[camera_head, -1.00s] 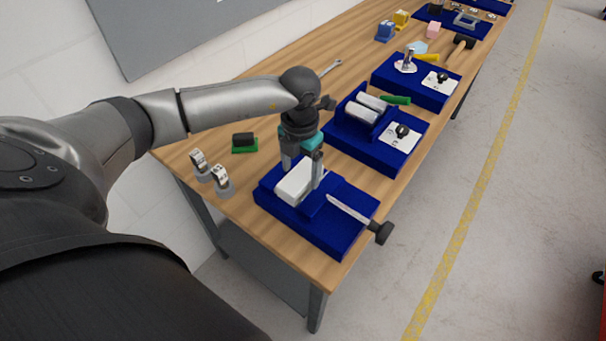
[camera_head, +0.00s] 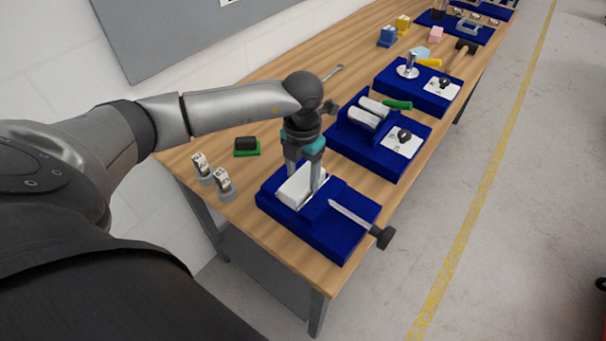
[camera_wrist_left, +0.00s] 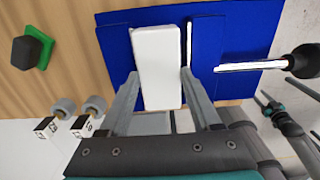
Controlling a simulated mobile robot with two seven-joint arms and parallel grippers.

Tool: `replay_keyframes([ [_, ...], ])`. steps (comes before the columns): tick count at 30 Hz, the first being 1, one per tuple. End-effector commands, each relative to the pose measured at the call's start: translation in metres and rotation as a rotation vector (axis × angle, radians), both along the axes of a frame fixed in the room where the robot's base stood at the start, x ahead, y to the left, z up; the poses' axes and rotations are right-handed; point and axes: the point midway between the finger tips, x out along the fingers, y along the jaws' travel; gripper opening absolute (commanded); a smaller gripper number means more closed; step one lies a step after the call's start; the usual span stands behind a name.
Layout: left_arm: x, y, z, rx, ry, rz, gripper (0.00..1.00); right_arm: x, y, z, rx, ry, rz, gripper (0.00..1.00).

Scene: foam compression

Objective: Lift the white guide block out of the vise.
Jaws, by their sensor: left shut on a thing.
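The white guide block (camera_head: 296,185) sits in the blue vise (camera_head: 325,232) at the near end of the bench. It also shows in the left wrist view (camera_wrist_left: 158,62), between the blue jaws of the vise (camera_wrist_left: 237,40). My left gripper (camera_head: 303,182) points down over the vise, and its fingers are shut on the sides of the block. In the left wrist view the left gripper (camera_wrist_left: 157,98) has one finger on each side of the block's near end. The block's underside is hidden.
The vise's handle with a dark knob (camera_head: 383,237) sticks out to the right. Two small numbered blocks on grey stands (camera_head: 222,184) and a black piece on a green base (camera_head: 246,146) are to the left. More blue fixtures (camera_head: 372,150) stand farther along the bench (camera_head: 285,262).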

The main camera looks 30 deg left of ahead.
Motion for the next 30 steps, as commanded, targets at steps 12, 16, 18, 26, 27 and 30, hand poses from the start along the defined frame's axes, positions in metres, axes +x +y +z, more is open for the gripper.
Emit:
replay_keyframes([
  [12, 0.0, 0.0, 0.004, 0.0, 0.0, 0.0, 0.0, 0.001, -0.002, 0.003, -0.002, -0.001, 0.001, 0.5],
  [16, 0.0, 0.0, 0.01, 0.0, 0.0, 0.0, 0.0, 0.001, -0.002, 0.008, -0.002, -0.001, 0.001, 0.5],
  [18, 0.0, 0.0, 0.014, 0.0, -0.001, 0.0, 0.0, 0.001, -0.002, 0.011, -0.002, -0.001, 0.0, 0.5],
  [26, 0.0, 0.0, 0.027, 0.0, -0.001, 0.0, 0.0, 0.001, -0.002, 0.021, -0.002, -0.001, 0.0, 0.5],
  [27, 0.0, 0.0, 0.029, 0.0, -0.001, 0.0, 0.0, 0.001, -0.002, 0.022, -0.002, -0.001, 0.0, 0.5],
  [30, 0.0, 0.0, 0.034, 0.0, -0.001, 0.0, 0.0, 0.001, -0.002, 0.026, -0.002, -0.001, 0.0, 0.5],
])
